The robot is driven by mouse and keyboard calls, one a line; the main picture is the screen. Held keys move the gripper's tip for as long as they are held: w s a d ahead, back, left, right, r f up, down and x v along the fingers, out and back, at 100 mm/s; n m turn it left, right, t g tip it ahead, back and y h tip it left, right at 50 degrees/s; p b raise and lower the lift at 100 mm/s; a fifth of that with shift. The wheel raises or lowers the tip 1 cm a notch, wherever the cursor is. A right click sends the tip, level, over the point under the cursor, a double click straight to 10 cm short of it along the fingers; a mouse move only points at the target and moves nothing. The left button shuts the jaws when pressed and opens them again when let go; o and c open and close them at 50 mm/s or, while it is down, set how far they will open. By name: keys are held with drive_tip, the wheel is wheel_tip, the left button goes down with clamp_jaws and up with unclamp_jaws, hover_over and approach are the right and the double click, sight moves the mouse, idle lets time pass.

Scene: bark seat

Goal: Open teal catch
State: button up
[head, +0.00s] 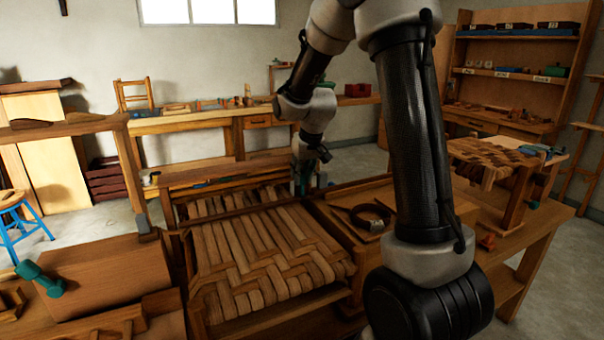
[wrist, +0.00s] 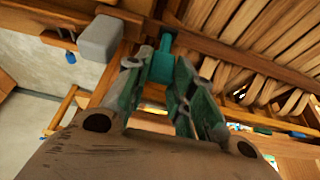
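The teal catch (wrist: 163,63) is a small block with a narrower stem on the dark wooden rail beside the woven seat. In the wrist view it sits between my gripper's (wrist: 158,72) two fingertips, which are drawn in to about its width and appear to touch its sides. In the head view my gripper (head: 302,180) points down at the far edge of the woven bark seat (head: 265,255). A bit of teal shows there, but the arm hides most of the catch.
A grey block (wrist: 100,38) is close to the left finger in the wrist view. A teal dumbbell-shaped piece (head: 40,279) lies on a wooden board at left. A dark ring (head: 370,217) lies on the bench right of the seat. A blue stool (head: 18,225) stands at far left.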

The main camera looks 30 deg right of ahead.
drive_tip(key=shift+c, duration=0.8)
drive_tip(key=shift+w+g, duration=0.45)
drive_tip(key=shift+g, duration=0.25)
drive_tip(key=o, duration=1)
drive_tip(key=v, duration=1.2)
